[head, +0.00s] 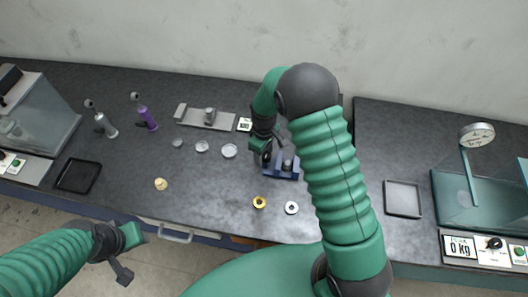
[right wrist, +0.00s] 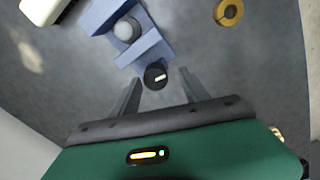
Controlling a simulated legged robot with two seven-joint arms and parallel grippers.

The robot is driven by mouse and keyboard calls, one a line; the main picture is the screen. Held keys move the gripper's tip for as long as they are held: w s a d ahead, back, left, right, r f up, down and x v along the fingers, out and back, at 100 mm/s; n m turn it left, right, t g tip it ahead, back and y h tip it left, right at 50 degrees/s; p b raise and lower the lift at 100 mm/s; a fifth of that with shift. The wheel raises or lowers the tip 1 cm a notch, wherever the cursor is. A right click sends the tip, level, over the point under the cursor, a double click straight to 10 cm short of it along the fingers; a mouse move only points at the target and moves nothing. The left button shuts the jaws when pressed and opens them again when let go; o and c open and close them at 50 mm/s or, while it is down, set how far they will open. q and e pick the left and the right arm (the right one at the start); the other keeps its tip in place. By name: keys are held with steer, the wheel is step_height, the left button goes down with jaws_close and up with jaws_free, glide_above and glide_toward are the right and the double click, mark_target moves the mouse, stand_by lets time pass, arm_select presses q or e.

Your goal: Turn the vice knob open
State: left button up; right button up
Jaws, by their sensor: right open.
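The blue vice (head: 284,172) stands on the dark bench just beyond my right arm. It also shows at the top of the right wrist view (right wrist: 152,54), with a round grey piece (right wrist: 127,29) between its blue jaws. The black vice knob (right wrist: 155,78), with a pale mark on it, sticks out at the vice's near end in that view. My right gripper (right wrist: 159,80) is open, with the knob between its fingertips. I cannot tell whether either finger touches it. My left gripper (head: 124,262) hangs at the lower left, away from the vice; its jaws are unclear.
A gold ring (head: 259,202) and a silver ring (head: 291,208) lie in front of the vice. Several small round pieces, a grey fixture (head: 205,118) and a purple-bodied tool (head: 147,119) stand to the left. A tray (head: 403,199) and a dial scale (head: 477,134) are at the right.

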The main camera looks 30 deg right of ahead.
steer(key=shift+f, duration=0.15)
steer(key=shift+d+f, duration=0.1)
steer(key=shift+d, duration=0.5)
steer(key=c, duration=0.4)
steer(key=shift+c, duration=1)
steer(key=shift+a, duration=0.35)
jaws_close()
arm_select(q)
steer(key=shift+d+r, duration=0.1)
steer(key=shift+d, duration=0.25)
arm_select(e)
steer(key=shift+d, duration=0.1)
arm_select(q)
steer(key=shift+s+d, duration=0.1)
